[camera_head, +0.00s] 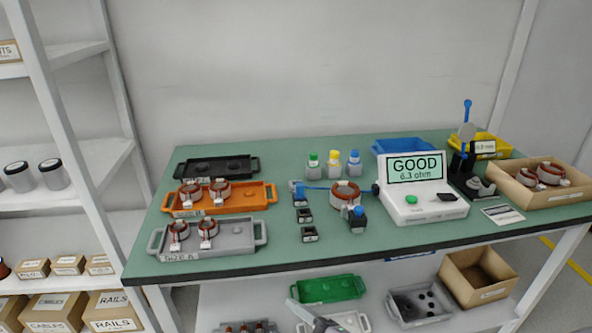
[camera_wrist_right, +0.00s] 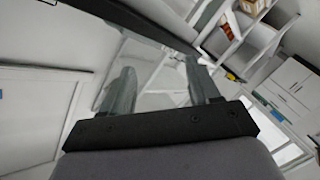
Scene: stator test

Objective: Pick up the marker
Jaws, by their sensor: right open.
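I cannot make out a marker for certain in either view. On the green bench (camera_head: 290,254) in the head view, three small bottles with green (camera_head: 313,165), yellow (camera_head: 334,163) and blue (camera_head: 354,164) caps stand near the back middle. My right gripper (camera_wrist_right: 160,82) shows in the right wrist view with its two grey fingers apart and nothing between them. It faces shelving and walls, away from the bench top. My left gripper is not in view.
A white tester (camera_head: 425,211) reads GOOD. Left of it are a copper-wound stator (camera_head: 345,192) and small dark blocks. An orange tray (camera_head: 245,200) and grey tray (camera_head: 235,239) hold stators; a black tray (camera_head: 212,175) is behind. A cardboard box (camera_head: 555,200) stands right. White shelving (camera_head: 85,133) is left.

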